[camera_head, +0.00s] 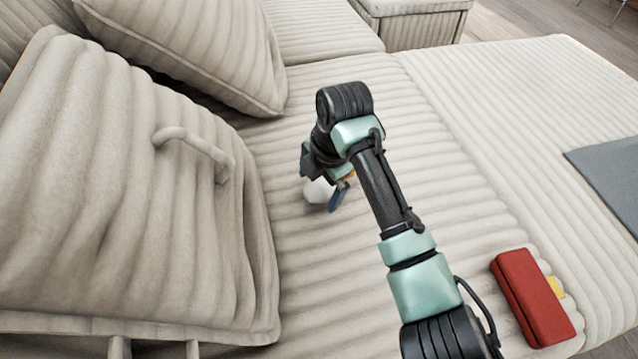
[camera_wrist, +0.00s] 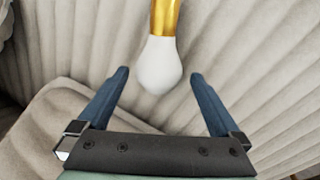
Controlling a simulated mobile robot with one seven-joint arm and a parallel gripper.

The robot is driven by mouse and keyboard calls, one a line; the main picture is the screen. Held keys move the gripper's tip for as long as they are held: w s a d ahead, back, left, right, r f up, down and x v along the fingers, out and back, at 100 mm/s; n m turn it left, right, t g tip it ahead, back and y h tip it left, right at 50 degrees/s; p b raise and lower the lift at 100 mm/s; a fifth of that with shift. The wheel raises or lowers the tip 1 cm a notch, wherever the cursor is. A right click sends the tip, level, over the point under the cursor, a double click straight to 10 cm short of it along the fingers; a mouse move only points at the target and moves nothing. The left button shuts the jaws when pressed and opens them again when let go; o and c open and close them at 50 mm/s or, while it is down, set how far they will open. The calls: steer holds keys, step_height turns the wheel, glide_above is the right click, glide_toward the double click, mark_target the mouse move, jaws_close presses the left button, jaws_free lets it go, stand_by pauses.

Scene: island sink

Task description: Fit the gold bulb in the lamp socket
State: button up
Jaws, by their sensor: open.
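The bulb (camera_wrist: 160,66) has a white glass part and a gold base, and it lies on the ribbed beige couch. In the wrist view its white end points toward my gripper (camera_wrist: 157,78) and lies between the two blue fingertips, with clear space on both sides. My gripper is open and holds nothing. In the head view the bulb's white part (camera_head: 317,190) shows just below my gripper (camera_head: 322,186), which partly hides it. I cannot tell the exact height of the fingers over the bulb. No lamp socket is in view.
A large cushion with a looped handle (camera_head: 200,148) leans at the left, and another cushion (camera_head: 195,45) lies behind it. A red box (camera_head: 533,298) with a yellow piece beside it lies at the right. A grey flat item (camera_head: 612,175) is at the right edge.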

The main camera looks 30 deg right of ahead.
steer(key=p+v, duration=0.5)
steer(key=v, duration=0.7)
steer(key=shift+p, duration=0.4)
